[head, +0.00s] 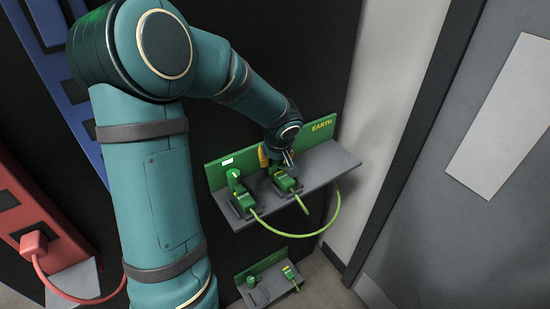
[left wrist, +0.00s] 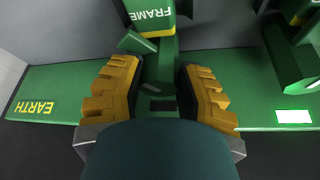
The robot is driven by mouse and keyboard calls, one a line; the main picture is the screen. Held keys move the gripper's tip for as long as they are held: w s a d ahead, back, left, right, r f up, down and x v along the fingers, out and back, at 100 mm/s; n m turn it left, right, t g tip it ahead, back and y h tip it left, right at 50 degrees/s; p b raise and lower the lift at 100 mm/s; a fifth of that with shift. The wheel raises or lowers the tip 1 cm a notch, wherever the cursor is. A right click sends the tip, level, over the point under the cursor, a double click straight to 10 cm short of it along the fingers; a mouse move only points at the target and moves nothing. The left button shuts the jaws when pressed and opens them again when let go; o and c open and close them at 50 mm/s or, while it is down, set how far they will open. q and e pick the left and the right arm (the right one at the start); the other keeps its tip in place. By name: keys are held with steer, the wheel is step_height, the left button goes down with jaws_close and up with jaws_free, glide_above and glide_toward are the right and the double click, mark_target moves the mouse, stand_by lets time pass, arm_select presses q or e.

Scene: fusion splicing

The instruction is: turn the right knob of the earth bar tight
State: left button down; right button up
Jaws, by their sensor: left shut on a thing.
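The green earth bar (head: 300,137) is fixed to the dark wall, with a grey shelf (head: 318,170) in front and "EARTH" in yellow at its right end. Two green clamps sit on it; the left clamp (head: 243,200) stands free. My left gripper (head: 277,159) is at the right clamp (head: 287,183). In the left wrist view its yellow fingers (left wrist: 158,95) lie on both sides of the green right knob (left wrist: 160,70), shut on it. The knob is partly hidden by the gripper. A green plug marked "FRAME" (left wrist: 153,15) shows just beyond. My right gripper is not in view.
A smaller green unit (head: 262,266) is lower down. A red socket block (head: 35,215) and a blue strip (head: 55,70) are at the left. A grey door (head: 480,200) is at the right.

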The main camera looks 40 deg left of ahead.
arm_select(q)
steer(key=shift+f, duration=0.1)
steer(key=c, duration=0.6)
jaws_free()
steer(key=shift+o, duration=0.2)
steer(key=v, duration=1.2)
